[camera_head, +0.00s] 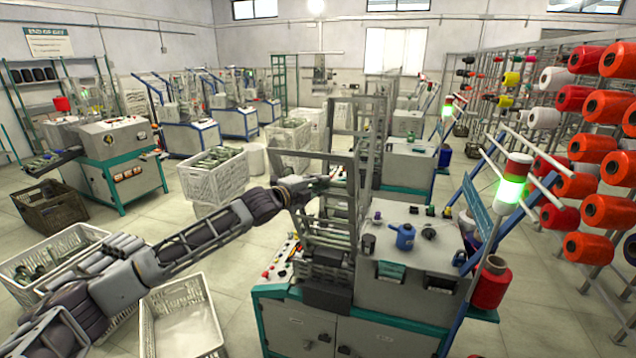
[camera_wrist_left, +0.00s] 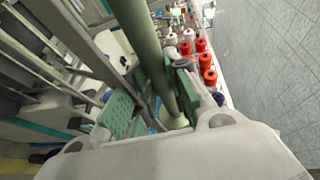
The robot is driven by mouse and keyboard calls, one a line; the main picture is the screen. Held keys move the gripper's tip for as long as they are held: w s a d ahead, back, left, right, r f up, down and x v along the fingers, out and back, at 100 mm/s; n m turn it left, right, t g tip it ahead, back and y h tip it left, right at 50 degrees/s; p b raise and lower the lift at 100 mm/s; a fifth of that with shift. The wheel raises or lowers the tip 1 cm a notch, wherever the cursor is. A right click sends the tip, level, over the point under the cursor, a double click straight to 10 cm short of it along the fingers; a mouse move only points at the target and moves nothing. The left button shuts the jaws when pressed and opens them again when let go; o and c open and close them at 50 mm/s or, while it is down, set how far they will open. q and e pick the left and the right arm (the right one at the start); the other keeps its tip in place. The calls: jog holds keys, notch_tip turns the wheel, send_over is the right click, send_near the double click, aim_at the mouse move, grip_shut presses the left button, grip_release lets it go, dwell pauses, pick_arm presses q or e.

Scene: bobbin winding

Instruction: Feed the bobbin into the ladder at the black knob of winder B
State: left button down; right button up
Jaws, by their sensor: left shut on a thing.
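My left gripper (camera_head: 312,188) reaches in from the left to the upper part of the grey metal ladder (camera_head: 330,232) on the nearest winder (camera_head: 395,291). In the left wrist view, a long olive-green bobbin (camera_wrist_left: 149,50) runs between the green-padded fingers of my left gripper (camera_wrist_left: 155,100), which is shut on it. In the head view the bobbin is too small and covered to make out clearly. Small knobs sit on the winder's front panel (camera_head: 283,262); I cannot tell which is the black one. No winder letter is readable. My right gripper is not in view.
A white crate of parts (camera_head: 213,176) and an empty white crate (camera_head: 186,318) stand on the floor to the left. A signal lamp (camera_head: 512,183) lit green and a rack of red spools (camera_head: 608,165) stand to the right. Another winder (camera_head: 412,165) stands behind.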

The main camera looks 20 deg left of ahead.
pick_arm(q)
jog(key=shift+w+f, duration=0.3)
jog(key=shift+f, duration=0.25)
jog(key=c, duration=0.9)
grip_release()
jog(key=shift+c, duration=0.2)
jog(key=s+a+r+p, duration=0.1)
jog(key=s+a+r, duration=0.2)
jog(key=s+r, duration=0.2)
jog(key=shift+s+r, duration=0.15)
jog(key=shift+s, duration=1.6)
